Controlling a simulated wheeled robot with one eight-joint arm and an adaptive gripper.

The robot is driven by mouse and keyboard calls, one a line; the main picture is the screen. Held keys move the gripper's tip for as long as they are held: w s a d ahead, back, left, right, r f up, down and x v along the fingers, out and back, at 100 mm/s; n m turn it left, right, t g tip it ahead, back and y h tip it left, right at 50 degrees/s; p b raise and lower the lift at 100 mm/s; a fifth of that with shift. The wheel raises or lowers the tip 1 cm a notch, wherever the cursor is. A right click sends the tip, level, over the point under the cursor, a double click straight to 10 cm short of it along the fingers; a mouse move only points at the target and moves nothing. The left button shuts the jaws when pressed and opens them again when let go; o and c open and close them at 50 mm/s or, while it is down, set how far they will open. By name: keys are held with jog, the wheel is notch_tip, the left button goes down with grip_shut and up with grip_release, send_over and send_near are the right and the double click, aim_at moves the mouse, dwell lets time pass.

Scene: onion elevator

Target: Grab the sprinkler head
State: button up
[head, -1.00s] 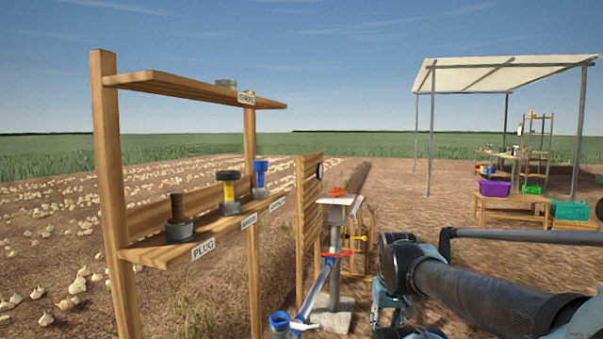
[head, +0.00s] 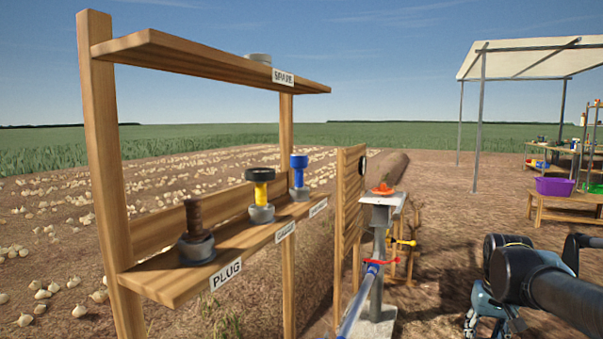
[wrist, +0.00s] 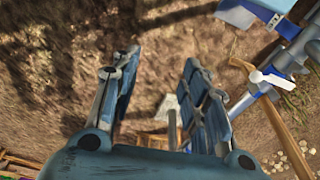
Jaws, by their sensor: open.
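On the lower board of a wooden rack stand three fittings in grey cups: a brown one (head: 194,224) by the PLUG label, a black-and-yellow one (head: 260,192), and a blue one (head: 299,175). The labels of the last two are too small to read, so I cannot tell for sure which is the sprinkler head. My gripper (wrist: 160,68) is open and empty, with bare ground between its fingers in the wrist view. In the head view, its light-blue parts (head: 488,306) are low at the right, well apart from the rack.
The wooden rack (head: 103,170) has an upper board labelled SPARE with a grey round piece (head: 258,58). A blue pipe (head: 360,303) with a red handle (head: 374,262) runs beside a post topped by an orange piece (head: 383,190). A canopy and tables stand at the right.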

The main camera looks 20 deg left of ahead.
jog(key=o, duration=0.4)
jog(key=shift+s+a+r, duration=0.15)
jog(key=shift+r, duration=0.55)
jog(key=w+a+r+n+y, duration=0.1)
jog(key=w+a+r+n, duration=0.15)
jog(key=w+r, duration=0.35)
jog(key=w+a+r+n, duration=0.1)
jog(key=w+a+r, duration=0.25)
jog(key=r, duration=0.45)
notch_tip(320, 180, up, 35)
jog(key=n+y, duration=0.4)
jog(key=n, duration=0.5)
send_over(299, 166)
jog(key=s+d, duration=0.1)
jog(key=d, duration=0.5)
jog(key=shift+t, duration=0.3)
jog(key=x, duration=1.7)
jog(key=shift+s+d, duration=0.1)
